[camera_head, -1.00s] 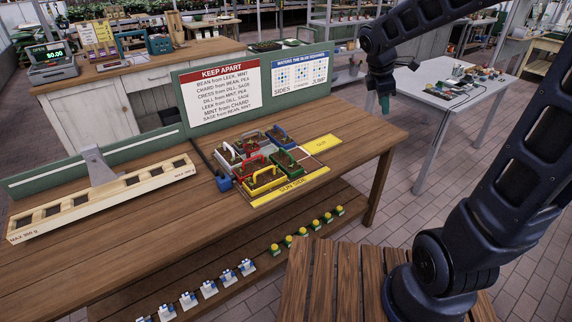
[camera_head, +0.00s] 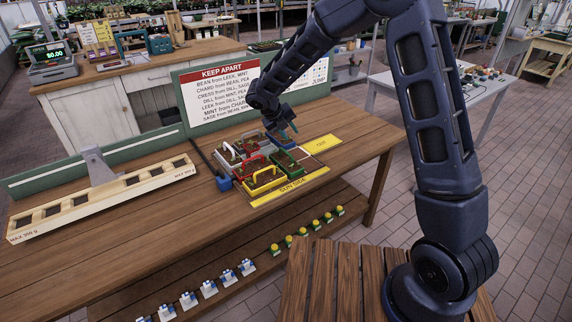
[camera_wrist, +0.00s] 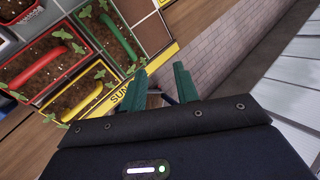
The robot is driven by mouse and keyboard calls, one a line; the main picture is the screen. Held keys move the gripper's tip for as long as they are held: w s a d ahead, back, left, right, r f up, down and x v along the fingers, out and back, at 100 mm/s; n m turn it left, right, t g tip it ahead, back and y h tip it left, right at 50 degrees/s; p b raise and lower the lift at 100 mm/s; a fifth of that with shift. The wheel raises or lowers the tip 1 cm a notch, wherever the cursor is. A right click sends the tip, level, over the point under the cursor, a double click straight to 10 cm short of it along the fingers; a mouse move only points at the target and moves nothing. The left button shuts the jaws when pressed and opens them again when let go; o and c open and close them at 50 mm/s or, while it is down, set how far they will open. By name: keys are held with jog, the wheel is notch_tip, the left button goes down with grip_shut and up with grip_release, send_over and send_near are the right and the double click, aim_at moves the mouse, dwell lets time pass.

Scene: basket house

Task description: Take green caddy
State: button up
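The green caddy (camera_head: 288,161), with soil and small plants, sits at the right of the caddy group on the wooden bench. Its soil and green handle show at the upper left of the wrist view (camera_wrist: 118,34).
The yellow caddy (camera_head: 265,180) and red caddy (camera_head: 249,167) stand close to the green caddy. The sign board (camera_head: 222,92) stands behind.

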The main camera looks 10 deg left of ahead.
aim_at(287, 153)
jog(key=f+n, duration=0.1)
jog(key=f, duration=0.2)
jog(key=w+a+f+n, duration=0.1)
jog(key=f, duration=0.1)
jog(key=a+f+n, duration=0.1)
jog(key=f, duration=0.2)
jog(key=shift+w+a+f, duration=0.15)
jog(key=shift+a+f, duration=0.1)
jog(key=shift+f, duration=0.05)
jog(key=shift+a+x, duration=0.15)
jog(key=shift+x, duration=1.15)
jog(key=shift+a+x, duration=0.15)
jog(key=shift+x, duration=1.15)
jog(key=shift+w+f, duration=0.1)
jog(key=shift+w, duration=0.05)
jog(key=shift+d, duration=0.1)
jog(key=shift+c, duration=0.2)
grip_shut()
